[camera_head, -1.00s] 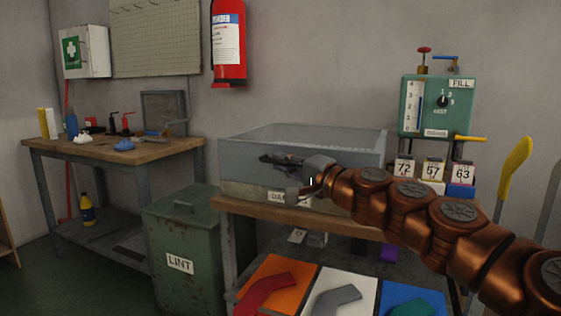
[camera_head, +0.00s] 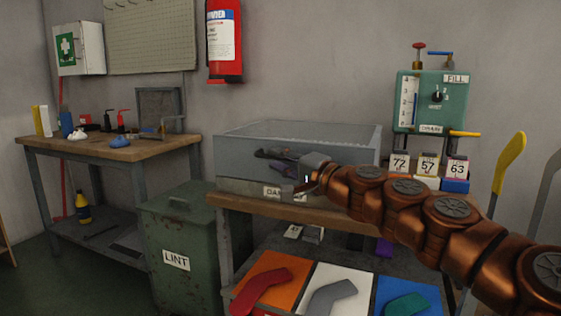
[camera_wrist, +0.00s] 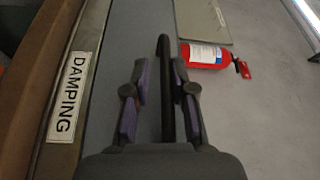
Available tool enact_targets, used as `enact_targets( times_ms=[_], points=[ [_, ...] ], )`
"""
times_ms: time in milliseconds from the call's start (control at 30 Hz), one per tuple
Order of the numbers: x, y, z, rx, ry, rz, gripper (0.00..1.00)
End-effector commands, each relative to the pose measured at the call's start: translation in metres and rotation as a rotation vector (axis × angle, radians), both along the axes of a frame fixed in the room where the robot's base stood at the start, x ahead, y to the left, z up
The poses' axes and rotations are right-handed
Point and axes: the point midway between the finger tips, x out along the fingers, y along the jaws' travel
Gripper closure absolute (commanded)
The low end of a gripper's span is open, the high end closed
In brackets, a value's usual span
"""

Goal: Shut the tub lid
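The tub (camera_head: 232,165) is a grey box on the bench in the head view, above a label reading DAMPING. Its lid (camera_head: 300,131) appears as a flat grey surface across the top, seemingly down on the rim; a small gap cannot be ruled out. My gripper (camera_head: 268,156) is at the tub's upper front. In the wrist view, the purple-padded fingers of my gripper (camera_wrist: 163,92) stand either side of a dark bar handle (camera_wrist: 165,60), with gaps showing. The gripper is open around the bar; firm contact is not visible.
A green LINT bin (camera_head: 178,225) stands left of the bench (camera_head: 240,206). A green FILL box (camera_head: 430,100) is at the right, with numbered cards (camera_head: 428,166) below it. Coloured sock boards (camera_head: 335,285) lie on the lower shelf. A yellow-handled lever (camera_head: 507,165) stands at the right.

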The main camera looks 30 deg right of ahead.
Motion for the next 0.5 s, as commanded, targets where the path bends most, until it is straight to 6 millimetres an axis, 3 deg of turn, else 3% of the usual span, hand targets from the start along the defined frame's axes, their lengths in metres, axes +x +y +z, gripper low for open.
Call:
enact_targets(
  times_ms=[267, 500],
  points=[
    [0.000, 0.000, 0.005, 0.000, 0.001, 0.001, 0.77],
    [0.000, 0.000, 0.033, -0.002, -0.001, -0.002, 0.77]
  ],
)
